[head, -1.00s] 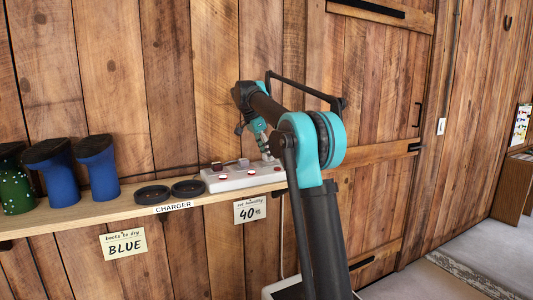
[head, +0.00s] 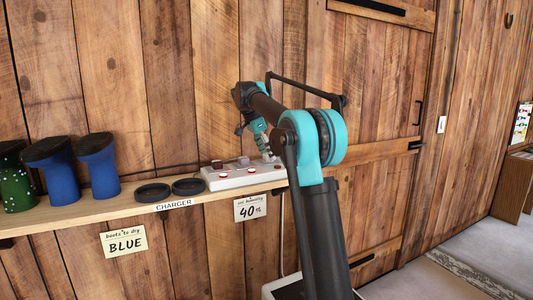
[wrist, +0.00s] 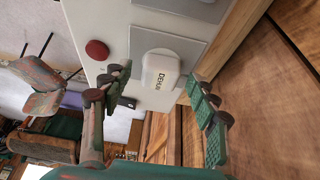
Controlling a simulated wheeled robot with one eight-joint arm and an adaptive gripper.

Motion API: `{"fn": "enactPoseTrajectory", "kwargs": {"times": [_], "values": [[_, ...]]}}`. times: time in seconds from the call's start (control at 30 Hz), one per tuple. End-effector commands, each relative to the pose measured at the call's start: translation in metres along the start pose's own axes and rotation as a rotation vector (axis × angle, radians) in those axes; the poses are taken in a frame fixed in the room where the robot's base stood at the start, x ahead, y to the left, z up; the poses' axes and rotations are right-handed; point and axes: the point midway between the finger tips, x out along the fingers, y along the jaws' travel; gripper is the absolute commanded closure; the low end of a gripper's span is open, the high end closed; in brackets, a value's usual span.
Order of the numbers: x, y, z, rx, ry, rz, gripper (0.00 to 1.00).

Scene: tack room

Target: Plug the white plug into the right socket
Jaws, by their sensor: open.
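The white plug (wrist: 160,72), with dark lettering starting "DEHU", stands on a grey panel of the white socket strip (head: 225,183) in the wrist view. My gripper (wrist: 163,84) is open, with one green finger on each side of the plug. I cannot tell whether either finger touches it. The plug hides its own prongs and whatever is under it. In the head view my gripper (head: 265,146) is over the right end of the strip, and my arm hides part of that area. Another grey panel (wrist: 196,9) shows at the top edge of the wrist view.
A red button (wrist: 97,50) is beside the plug's panel. A dark reddish block (head: 217,164) is at the strip's left part. Two black round pads (head: 170,190) and blue boots (head: 97,166) stand left on the wooden shelf (head: 110,208). The plank wall is close behind.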

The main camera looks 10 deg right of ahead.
Motion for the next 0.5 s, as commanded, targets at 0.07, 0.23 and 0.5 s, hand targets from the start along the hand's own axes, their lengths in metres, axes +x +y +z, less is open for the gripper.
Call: {"fn": "enactPoseTrajectory", "kwargs": {"times": [0.07, 0.23, 0.5], "values": [[-0.001, 0.0, 0.0, 0.0, 0.0, 0.0, 0.41], [-0.018, 0.0, 0.0, 0.0, 0.0, 0.0, 0.41], [-0.072, -0.001, 0.0, -0.002, 0.0, 0.0, 0.41]]}}
